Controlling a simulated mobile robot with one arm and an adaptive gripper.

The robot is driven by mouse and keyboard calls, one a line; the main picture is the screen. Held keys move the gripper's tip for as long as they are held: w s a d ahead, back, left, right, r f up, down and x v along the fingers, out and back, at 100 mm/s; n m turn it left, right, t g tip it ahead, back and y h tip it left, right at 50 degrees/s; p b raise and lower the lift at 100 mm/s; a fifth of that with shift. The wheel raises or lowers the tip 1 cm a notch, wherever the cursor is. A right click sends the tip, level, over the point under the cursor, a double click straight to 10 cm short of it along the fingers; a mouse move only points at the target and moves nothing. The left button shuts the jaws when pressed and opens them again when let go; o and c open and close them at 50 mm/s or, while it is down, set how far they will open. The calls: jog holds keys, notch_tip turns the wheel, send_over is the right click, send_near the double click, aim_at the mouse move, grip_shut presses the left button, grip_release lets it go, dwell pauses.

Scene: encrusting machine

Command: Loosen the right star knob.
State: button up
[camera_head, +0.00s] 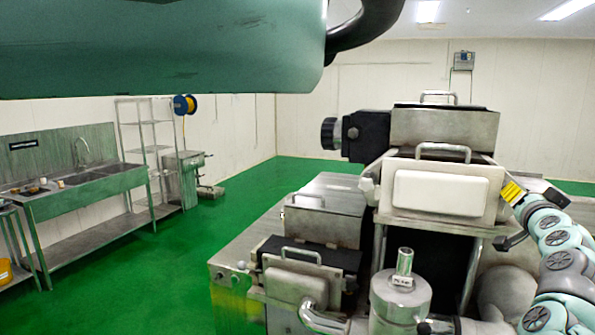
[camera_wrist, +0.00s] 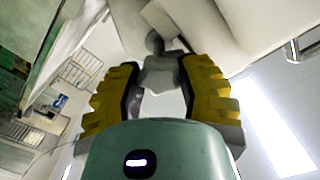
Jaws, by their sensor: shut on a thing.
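My gripper (camera_head: 511,192) is at the right end of the machine's front hopper (camera_head: 440,190) in the head view, its yellow fingers close against the metal side. In the wrist view my gripper (camera_wrist: 160,68) has its two yellow-and-black fingers on either side of the grey star knob (camera_wrist: 159,76) and is shut on it. The knob sits on a short stem on the machine's pale metal body. In the head view I cannot make out this knob behind my gripper.
A steel cylinder with an upright pipe (camera_head: 401,295) stands in front of the hopper. Lower steel covers with handles (camera_head: 300,285) are at left. A sink bench (camera_head: 85,190) stands far left. The green floor (camera_head: 150,270) between is clear.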

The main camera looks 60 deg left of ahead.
jog(key=m, duration=0.2)
jog(key=m+p, duration=0.1)
jog(key=m, duration=0.2)
jog(key=shift+w+d+f+m, duration=0.1)
jog(key=shift+f+m, duration=0.05)
jog(key=shift+m, duration=0.15)
jog(key=shift+f+m+p, duration=0.2)
jog(key=shift+m+p, duration=0.35)
jog(key=shift+m, duration=1.65)
jog(key=o, duration=1.2)
jog(key=shift+r, duration=0.1)
jog(key=shift+c, duration=0.2)
